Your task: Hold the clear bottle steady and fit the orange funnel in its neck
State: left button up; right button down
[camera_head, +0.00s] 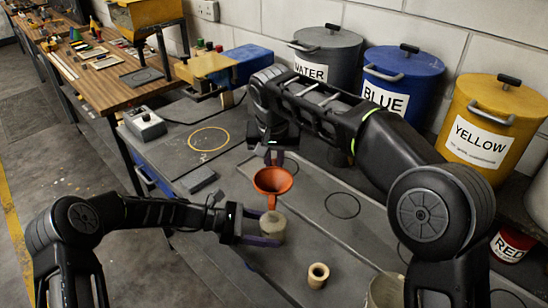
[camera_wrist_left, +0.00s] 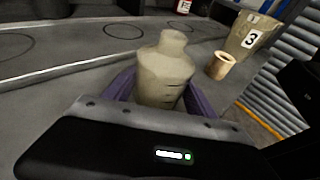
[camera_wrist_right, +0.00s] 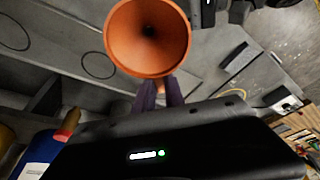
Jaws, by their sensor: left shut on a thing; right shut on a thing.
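The clear bottle (camera_head: 272,227), pale and translucent, stands upright on the grey bench. In the left wrist view the bottle (camera_wrist_left: 165,72) sits between the purple fingers of my left gripper (camera_head: 264,240), which is shut on its body. Its neck is bare in that view. The right wrist view looks into the funnel's mouth (camera_wrist_right: 148,38); the bottle is hidden there.
A tan ring-shaped cup (camera_head: 318,275) stands right of the bottle, with a container marked 3 (camera_wrist_left: 247,36) beyond. Grey (camera_head: 326,60), blue (camera_head: 402,80) and yellow (camera_head: 492,120) lidded bins line the wall. A grey block (camera_head: 199,180) lies left. Bench around the outlined circles is clear.

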jog(key=shift+f, duration=1.2)
jog(key=shift+f, duration=2.2)
dwell(1.3)
jog(key=shift+f, duration=0.7)
jog(key=c, duration=1.6)
grip_release()
jog(key=shift+o, duration=1.3)
jog(key=shift+o, duration=0.2)
jog(key=shift+r, duration=0.1)
jog(key=shift+v, duration=3.95)
